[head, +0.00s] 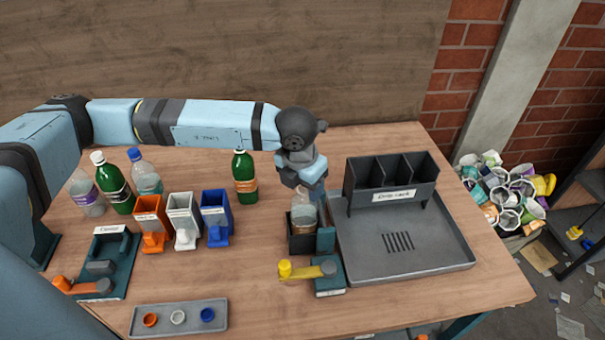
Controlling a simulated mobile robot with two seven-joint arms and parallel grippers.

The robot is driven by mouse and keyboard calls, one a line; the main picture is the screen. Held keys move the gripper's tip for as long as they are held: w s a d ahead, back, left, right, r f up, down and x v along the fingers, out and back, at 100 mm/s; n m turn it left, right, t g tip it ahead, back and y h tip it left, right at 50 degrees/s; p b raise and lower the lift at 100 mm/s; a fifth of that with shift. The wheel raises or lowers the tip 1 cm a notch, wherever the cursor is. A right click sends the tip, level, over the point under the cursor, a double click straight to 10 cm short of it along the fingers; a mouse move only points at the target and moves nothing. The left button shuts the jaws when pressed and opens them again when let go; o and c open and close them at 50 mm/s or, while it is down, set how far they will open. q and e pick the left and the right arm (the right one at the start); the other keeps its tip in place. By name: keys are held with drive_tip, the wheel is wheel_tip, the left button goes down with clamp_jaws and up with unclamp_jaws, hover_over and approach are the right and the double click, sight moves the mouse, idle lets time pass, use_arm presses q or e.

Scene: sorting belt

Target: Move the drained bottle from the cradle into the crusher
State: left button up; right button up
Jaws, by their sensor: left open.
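A clear bottle (302,213) stands upright in a small dark open-topped box (302,242) in the head view. The box adjoins a teal unit with a yellow lever (300,269), which looks like the crusher. My left gripper (316,190) points down right at the bottle's top and is open; it partly hides the bottle, and I cannot tell whether the fingers touch it. The dark rack with three slots (390,180), which looks like the cradle, stands on a grey drain tray (440,252) to the right. No bottle shows in its slots. My right gripper is not in view.
Green bottles (245,180) and clear bottles (147,175) stand at the back and left. Orange (152,222), white and blue holders stand left of the box. A teal clamp (105,262) and a cap tray (180,318) are in front. A bin of crushed pieces (505,190) is at right.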

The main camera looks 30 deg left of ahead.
use_arm(q)
drive_tip(key=shift+f, duration=0.1)
drive_tip(key=c, duration=1)
drive_tip(key=shift+r, duration=1.55)
drive_tip(key=shift+r+p, duration=1.05)
drive_tip(key=shift+r, duration=1.95)
